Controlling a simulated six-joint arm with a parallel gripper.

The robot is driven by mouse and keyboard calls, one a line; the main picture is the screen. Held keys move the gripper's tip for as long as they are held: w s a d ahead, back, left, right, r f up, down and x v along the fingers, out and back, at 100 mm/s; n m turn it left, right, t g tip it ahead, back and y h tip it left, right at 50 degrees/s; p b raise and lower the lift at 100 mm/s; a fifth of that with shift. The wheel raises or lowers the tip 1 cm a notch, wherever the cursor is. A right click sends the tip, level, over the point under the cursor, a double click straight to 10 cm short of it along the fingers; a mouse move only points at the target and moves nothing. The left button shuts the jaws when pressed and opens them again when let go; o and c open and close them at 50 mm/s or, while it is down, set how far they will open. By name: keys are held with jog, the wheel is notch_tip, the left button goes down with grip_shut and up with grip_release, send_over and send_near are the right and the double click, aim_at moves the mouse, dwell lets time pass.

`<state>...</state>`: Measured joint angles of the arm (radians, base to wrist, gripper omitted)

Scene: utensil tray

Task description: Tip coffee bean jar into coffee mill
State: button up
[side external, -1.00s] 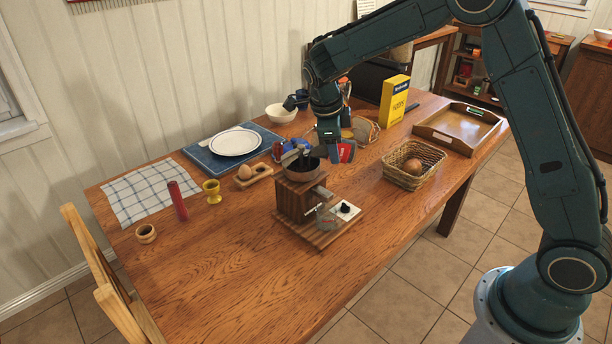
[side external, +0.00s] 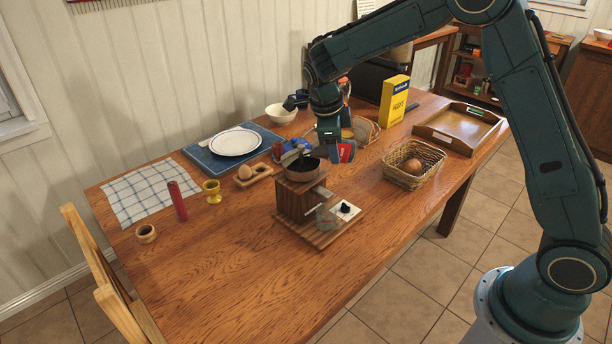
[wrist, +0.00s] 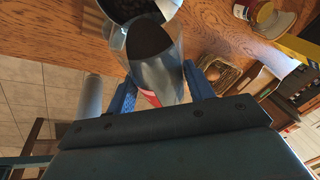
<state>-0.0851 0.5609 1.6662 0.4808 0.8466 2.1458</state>
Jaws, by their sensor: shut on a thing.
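The coffee mill (side external: 298,205) is a brown wooden box with a round hopper on top, standing on a slatted base on the table. My gripper (wrist: 158,88) is shut on the coffee bean jar (wrist: 158,72), a clear jar with a red mark. The jar is steeply tipped with its mouth at the mill's hopper. Dark beans show in the jar's mouth end and in the hopper (wrist: 125,8) in the wrist view.
A wicker basket (side external: 395,175) with a round brown item stands right of the mill. An egg holder (side external: 262,175), yellow egg cup (side external: 212,192) and red cylinder (side external: 177,200) stand left. A yellow box (side external: 393,102) and wooden tray (side external: 478,112) are behind.

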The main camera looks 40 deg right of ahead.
jog(key=shift+w+a+r+g+h, duration=0.25)
jog(key=shift+r+g+h, duration=0.3)
jog(key=shift+g+h, duration=0.15)
dwell(3.1)
jog(key=shift+d+f, duration=0.1)
jog(key=shift+d, duration=0.1)
jog(key=shift+s+d+f+t+y, duration=0.25)
jog(key=shift+f+t+y, duration=0.2)
jog(key=shift+t+y, duration=0.2)
jog(key=shift+s+d+f+t+y, duration=0.1)
jog(key=shift+s+f+t+y, duration=0.1)
jog(key=shift+f+t+y, duration=0.35)
jog(key=shift+t+y, duration=0.3)
jog(key=shift+s+d+f+m+t+y, duration=0.1)
jog(key=shift+m+t+y, duration=0.05)
jog(key=shift+t+y, duration=0.4)
jog(key=shift+s+d+f+m+t+y, duration=0.1)
jog(key=shift+m+t+y, duration=0.05)
jog(key=shift+t+y, duration=0.4)
jog(key=shift+a+t, duration=0.1)
jog(key=shift+t, duration=0.2)
jog(key=shift+f+y, duration=0.1)
jog(key=shift+y, duration=0.3)
